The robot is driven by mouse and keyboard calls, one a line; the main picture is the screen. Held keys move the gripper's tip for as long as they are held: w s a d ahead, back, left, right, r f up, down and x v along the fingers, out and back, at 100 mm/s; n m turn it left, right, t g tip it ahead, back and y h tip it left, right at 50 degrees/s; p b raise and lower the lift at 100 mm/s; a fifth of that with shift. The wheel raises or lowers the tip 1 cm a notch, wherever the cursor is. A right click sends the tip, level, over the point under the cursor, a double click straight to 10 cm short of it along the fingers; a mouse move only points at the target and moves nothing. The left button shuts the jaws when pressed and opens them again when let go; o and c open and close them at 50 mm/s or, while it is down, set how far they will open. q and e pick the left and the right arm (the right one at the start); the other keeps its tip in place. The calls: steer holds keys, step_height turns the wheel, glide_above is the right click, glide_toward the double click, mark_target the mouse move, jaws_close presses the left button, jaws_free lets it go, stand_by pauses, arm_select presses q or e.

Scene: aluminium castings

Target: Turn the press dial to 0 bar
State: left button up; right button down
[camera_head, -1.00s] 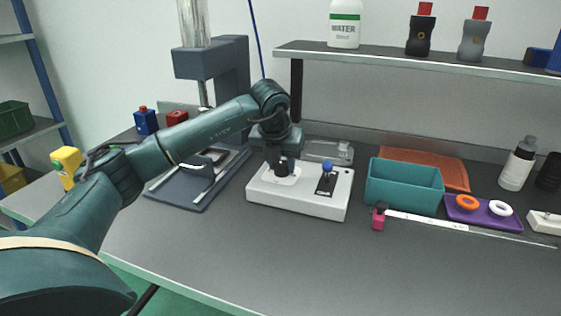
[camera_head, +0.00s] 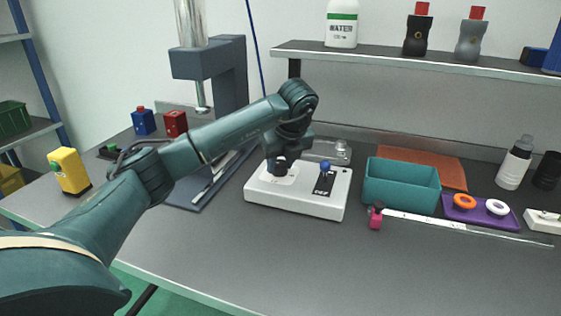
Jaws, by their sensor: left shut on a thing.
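The white control box (camera_head: 300,198) sits on the dark bench near the middle. A black dial (camera_head: 279,166) stands on a pale plate at its left, and a blue-knobbed lever (camera_head: 325,168) stands on a black plate at its right. My left gripper (camera_head: 278,160) comes down from above and is shut on the dial. The fingers and dial are small and dark, so the dial's marking cannot be read. The grey press (camera_head: 222,85) stands behind, partly hidden by my left arm. My right gripper is not in view.
A teal bin (camera_head: 401,187) and an orange tray (camera_head: 440,168) are right of the box. A purple tray (camera_head: 482,213) with rings, a pink-and-black item (camera_head: 376,216) and a steel ruler (camera_head: 425,219) lie nearby. The front bench is clear.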

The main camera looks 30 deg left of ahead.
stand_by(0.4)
arm_select(q)
steer(key=o, duration=1)
steer(key=shift+c, duration=0.2)
steer(key=p+v, duration=0.2)
steer(key=v, duration=1.1)
